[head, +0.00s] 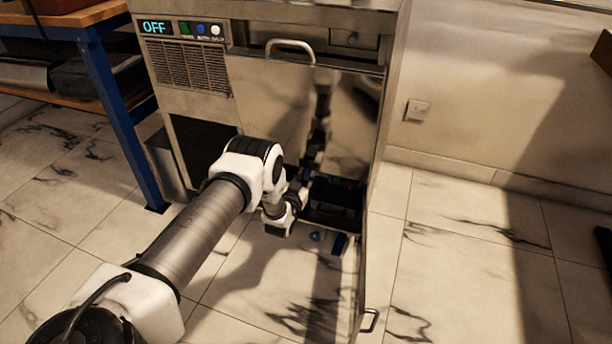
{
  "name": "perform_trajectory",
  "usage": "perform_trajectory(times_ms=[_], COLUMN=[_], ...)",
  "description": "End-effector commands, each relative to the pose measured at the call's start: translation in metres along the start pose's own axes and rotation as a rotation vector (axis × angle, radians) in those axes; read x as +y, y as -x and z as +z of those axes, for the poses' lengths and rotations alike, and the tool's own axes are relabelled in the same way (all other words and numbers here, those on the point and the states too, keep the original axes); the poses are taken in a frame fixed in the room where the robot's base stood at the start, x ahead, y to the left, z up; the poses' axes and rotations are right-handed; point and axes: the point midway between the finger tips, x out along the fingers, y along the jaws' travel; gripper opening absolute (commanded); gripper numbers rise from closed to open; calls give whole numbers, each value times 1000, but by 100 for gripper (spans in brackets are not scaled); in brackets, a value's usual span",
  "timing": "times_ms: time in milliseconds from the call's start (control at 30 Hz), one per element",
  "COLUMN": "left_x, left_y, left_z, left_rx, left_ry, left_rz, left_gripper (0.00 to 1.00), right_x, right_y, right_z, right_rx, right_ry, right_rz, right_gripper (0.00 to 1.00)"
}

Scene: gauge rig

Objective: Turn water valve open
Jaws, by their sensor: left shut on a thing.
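The steel machine (290,100) stands in front of me with its lower front open. My left arm comes in from the lower left and bends down toward the dark opening (338,205). My left gripper (318,190) is small and dark there, at the opening. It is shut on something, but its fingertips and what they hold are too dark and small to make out. A small blue round part (315,236) shows low at the front, just right of my wrist and apart from it. I cannot tell whether it belongs to the water valve. My right gripper is not in view.
The display (154,27) reads OFF, beside several buttons. An open lower door with a handle (370,320) stands out at the right of the opening. A blue-legged table (118,110) is at the left.

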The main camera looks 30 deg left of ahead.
Motion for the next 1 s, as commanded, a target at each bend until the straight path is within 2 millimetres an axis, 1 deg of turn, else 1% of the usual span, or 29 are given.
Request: perform_trajectory(times_ms=[267, 700, 733, 1000], left_x=[0, 0, 0, 0], left_y=[1, 1, 1, 1], left_z=[2, 2, 2, 1], left_rx=[-5, -5, -5, -3], left_ry=[79, 89, 89, 88], left_rz=[1, 1, 1, 0], left_gripper=[0, 0, 27, 27], right_x=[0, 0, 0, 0], right_y=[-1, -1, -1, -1], right_z=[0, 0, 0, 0], right_rx=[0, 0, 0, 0], right_ry=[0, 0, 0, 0], right_rz=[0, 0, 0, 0], right_gripper=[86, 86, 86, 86])
